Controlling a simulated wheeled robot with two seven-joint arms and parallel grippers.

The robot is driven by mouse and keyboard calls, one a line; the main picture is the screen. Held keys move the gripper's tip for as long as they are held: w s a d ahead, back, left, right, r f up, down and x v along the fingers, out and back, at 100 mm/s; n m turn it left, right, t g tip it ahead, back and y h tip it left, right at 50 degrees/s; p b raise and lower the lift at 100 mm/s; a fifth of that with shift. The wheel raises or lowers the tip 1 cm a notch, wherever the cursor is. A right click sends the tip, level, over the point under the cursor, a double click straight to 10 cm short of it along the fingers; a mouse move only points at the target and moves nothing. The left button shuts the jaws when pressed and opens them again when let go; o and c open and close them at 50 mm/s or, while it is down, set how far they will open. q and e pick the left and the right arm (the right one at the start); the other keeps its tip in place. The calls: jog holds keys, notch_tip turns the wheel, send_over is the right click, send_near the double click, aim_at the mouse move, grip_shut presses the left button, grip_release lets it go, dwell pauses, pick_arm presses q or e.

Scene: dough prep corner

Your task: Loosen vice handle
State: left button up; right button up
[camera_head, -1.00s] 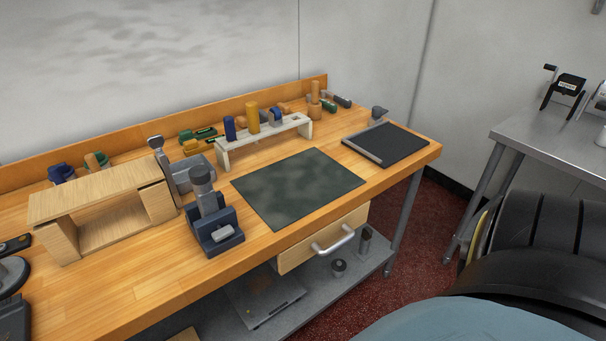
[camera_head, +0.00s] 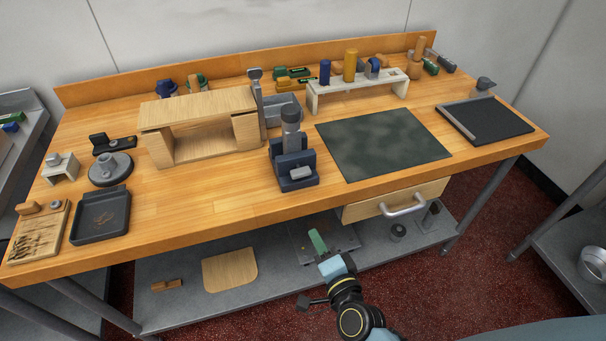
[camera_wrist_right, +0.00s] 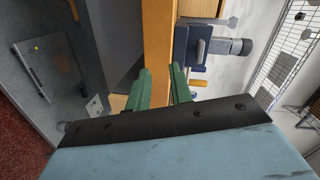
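A dark blue vice (camera_head: 294,182) with a grey upright cylinder stands at the bench's front edge in the head view. A small light-grey bar (camera_head: 300,172), probably its handle, is on its front. The vice also seems to show in the right wrist view (camera_wrist_right: 207,48), beyond the fingers. My right gripper (camera_head: 317,241) is low in front of the bench, below and apart from the vice. In the wrist view its two green fingers (camera_wrist_right: 160,84) stand apart with nothing visible between them. My left gripper is not in view.
The wooden bench (camera_head: 225,205) has a wooden box-like stand (camera_head: 200,105) left of the vice and a dark mat (camera_head: 383,143) to its right. A drawer handle (camera_head: 403,206) juts out at the front right. A lower shelf (camera_head: 190,275) holds a wooden board (camera_head: 230,270).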

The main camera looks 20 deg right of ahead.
aim_at(302, 176)
notch_tip(302, 176, up, 7)
jog(key=w+m+t+h, duration=0.1)
jog(key=w+m+t, duration=0.1)
jog(key=m, duration=0.1)
jog(key=w, duration=1.2)
jog(key=shift+w+d+f, duration=0.2)
jog(key=shift+w+d, duration=0.05)
grip_shut()
